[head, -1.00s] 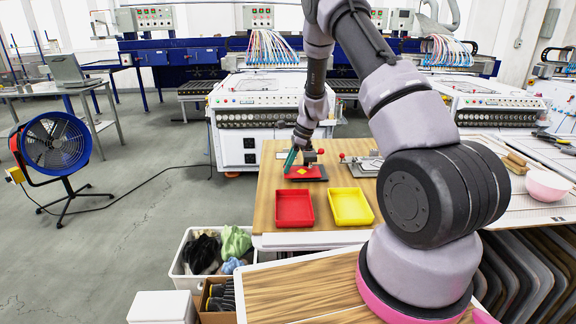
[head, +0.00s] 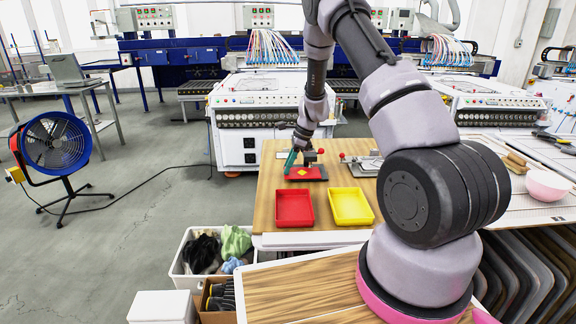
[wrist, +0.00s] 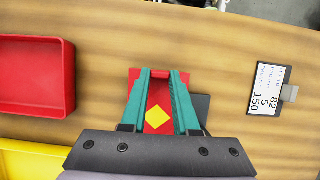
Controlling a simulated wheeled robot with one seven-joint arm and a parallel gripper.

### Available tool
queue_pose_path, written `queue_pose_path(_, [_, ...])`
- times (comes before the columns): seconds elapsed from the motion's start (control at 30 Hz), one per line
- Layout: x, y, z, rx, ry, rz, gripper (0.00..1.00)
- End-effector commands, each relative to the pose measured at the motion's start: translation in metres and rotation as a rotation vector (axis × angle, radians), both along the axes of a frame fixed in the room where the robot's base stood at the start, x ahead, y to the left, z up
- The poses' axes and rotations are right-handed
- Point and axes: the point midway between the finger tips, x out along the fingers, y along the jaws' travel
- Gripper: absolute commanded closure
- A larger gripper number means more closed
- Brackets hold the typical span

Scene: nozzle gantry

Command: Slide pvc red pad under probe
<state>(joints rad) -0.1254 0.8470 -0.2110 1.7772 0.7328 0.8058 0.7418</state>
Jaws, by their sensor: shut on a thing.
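In the wrist view, red of the pad (wrist: 157,92) shows between and beside my teal fingers, with the yellow diamond nearer the palm. My gripper (wrist: 160,74) is shut on the pad. In the head view my gripper (head: 289,165) reaches down at the pad's left side. The exact gap between pad and probe tip is too small to tell.
A red tray (head: 294,208) and a yellow tray (head: 350,206) stand on the table in front of the pad. A second metal fixture (head: 367,165) stands to the right. A label card (wrist: 269,88) lies right of my fingers in the wrist view.

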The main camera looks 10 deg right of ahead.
Motion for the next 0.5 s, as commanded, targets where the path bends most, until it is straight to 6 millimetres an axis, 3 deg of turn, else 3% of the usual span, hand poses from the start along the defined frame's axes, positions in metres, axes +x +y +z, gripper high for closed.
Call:
queue_pose_path(0.3, [0.0001, 0.0002, -0.0025, 0.0, 0.0, 0.0, 1.0])
queue_pose_path(0.33, [0.0001, 0.0001, -0.0024, 0.0, 0.0, 0.0, 0.6])
queue_pose_path(0.4, [0.0001, 0.0002, -0.0025, 0.0, 0.0, 0.0, 0.36])
queue_pose_path(0.5, [0.0001, 0.0002, -0.0025, 0.0, 0.0, 0.001, 0.36])
